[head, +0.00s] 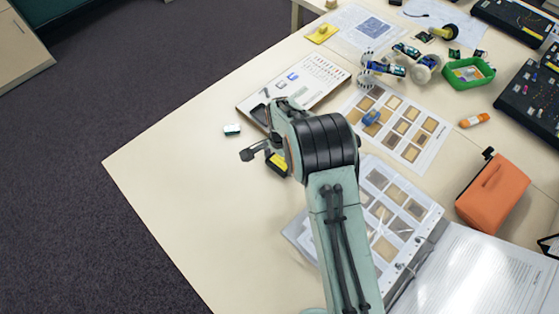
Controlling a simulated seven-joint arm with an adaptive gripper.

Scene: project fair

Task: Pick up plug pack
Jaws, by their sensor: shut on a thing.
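My gripper (257,152) is beyond my wrist, over the near left of the pale table, and my arm hides much of it. A dark finger sticks out to the left. A small black block with yellow edges (278,164) shows right at the fingers, partly covered by my wrist. It looks like the plug pack, and my gripper is shut on it. I cannot tell whether it touches the table.
A small white and teal block (232,129) lies left of my wrist. A white board with printed letters (318,78) lies behind it. A clear-sleeved binder (440,232) and an orange pouch (492,193) are at right. The table's left side is bare.

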